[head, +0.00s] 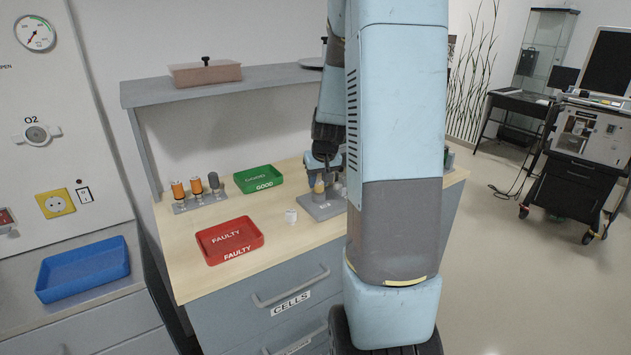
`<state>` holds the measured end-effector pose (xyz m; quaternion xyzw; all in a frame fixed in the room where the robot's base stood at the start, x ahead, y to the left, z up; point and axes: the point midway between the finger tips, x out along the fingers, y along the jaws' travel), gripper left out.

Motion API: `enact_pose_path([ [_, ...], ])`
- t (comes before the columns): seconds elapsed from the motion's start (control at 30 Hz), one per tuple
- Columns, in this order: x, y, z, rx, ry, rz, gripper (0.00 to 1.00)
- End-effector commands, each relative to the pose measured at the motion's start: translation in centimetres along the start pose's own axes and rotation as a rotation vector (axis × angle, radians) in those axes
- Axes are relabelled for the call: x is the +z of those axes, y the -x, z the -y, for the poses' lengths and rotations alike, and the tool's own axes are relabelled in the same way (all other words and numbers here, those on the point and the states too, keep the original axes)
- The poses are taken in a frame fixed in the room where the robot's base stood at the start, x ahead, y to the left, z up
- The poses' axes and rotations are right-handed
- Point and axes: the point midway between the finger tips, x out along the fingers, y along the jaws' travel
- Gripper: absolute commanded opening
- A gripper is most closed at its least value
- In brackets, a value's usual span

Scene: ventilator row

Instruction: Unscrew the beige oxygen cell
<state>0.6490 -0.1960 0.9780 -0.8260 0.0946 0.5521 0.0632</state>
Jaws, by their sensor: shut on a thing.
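The beige oxygen cell (319,186) shows as a small yellowish-beige piece on the grey block (322,209) on the wooden bench top. My gripper (320,172) points down over the block and is shut on the beige cell. The fingers are small in this view and partly cover the cell, so its thread is hidden. My arm's large upper link hides the right part of the block and the bench beside it.
A small white cap (291,216) lies left of the block. A red FAULTY tray (230,240), a green GOOD tray (258,179) and a rack (200,203) with several orange and grey cells stand on the bench. A shelf (230,84) overhangs the back. A blue tray (84,269) is far left.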

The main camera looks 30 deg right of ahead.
Motion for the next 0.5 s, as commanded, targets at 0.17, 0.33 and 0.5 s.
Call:
enact_pose_path([
  [0.17, 0.03, 0.03, -0.02, -0.002, 0.003, 0.002, 0.05],
  [0.33, 0.07, 0.02, -0.16, -0.025, 0.058, 0.003, 0.05],
  [0.5, 0.05, 0.02, -0.17, -0.059, 0.141, 0.002, 0.05],
])
